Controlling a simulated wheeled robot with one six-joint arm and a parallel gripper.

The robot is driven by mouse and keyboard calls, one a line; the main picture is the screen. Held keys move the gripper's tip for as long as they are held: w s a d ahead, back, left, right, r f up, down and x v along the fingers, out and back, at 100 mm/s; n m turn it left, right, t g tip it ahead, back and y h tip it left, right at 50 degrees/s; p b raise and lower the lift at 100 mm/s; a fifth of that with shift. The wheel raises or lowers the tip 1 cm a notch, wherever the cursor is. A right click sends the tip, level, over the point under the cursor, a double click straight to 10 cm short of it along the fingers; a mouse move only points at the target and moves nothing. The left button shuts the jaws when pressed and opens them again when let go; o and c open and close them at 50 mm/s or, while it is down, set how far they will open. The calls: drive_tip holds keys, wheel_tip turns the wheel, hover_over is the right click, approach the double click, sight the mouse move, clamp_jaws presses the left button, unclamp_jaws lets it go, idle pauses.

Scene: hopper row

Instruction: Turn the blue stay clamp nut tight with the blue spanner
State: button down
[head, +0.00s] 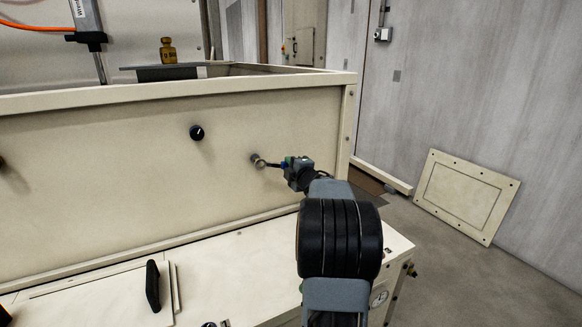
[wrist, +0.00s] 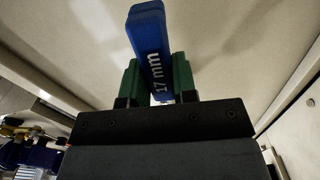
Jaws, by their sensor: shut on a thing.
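My gripper (head: 291,164) is in front of the cream panel, right of its middle. It is shut on the blue spanner (head: 274,165). In the wrist view the spanner (wrist: 150,40) is a blue bar marked "17 mm", between the two green fingers of my gripper (wrist: 158,82). In the head view the spanner points left to a small metallic fitting (head: 257,160) on the panel, likely the clamp nut. The spanner's far end is at or close against this fitting. I cannot tell whether its jaw is around it. No blue shows on the fitting.
A black knob (head: 196,132) sits on the panel (head: 120,165) to the left. Below is a cream ledge (head: 240,275) with a black handle (head: 153,286). A small brass-coloured object (head: 168,50) stands above the panel. A cream plate (head: 465,195) leans on the right wall over open floor.

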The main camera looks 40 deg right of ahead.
drive_tip(key=shift+x, duration=0.85)
idle(1.8)
drive_tip(key=shift+w+d, duration=0.1)
drive_tip(key=shift+w, duration=0.3)
drive_tip(key=shift+w+a+f+m, duration=0.1)
drive_tip(key=shift+a+f+m, duration=0.1)
drive_tip(key=shift+f+m, duration=0.6)
drive_tip(key=shift+w+a+f+m, duration=0.15)
drive_tip(key=shift+f+m, duration=0.35)
drive_tip(key=shift+m, duration=0.5)
drive_tip(key=shift+s, duration=0.1)
drive_tip(key=shift+a+f+m, duration=0.4)
drive_tip(key=shift+f+m, duration=0.15)
drive_tip(key=shift+m, duration=0.3)
drive_tip(key=shift+a+f+m, duration=0.4)
drive_tip(key=shift+f+m, duration=0.2)
drive_tip(key=shift+m, duration=0.25)
drive_tip(key=shift+w, duration=0.25)
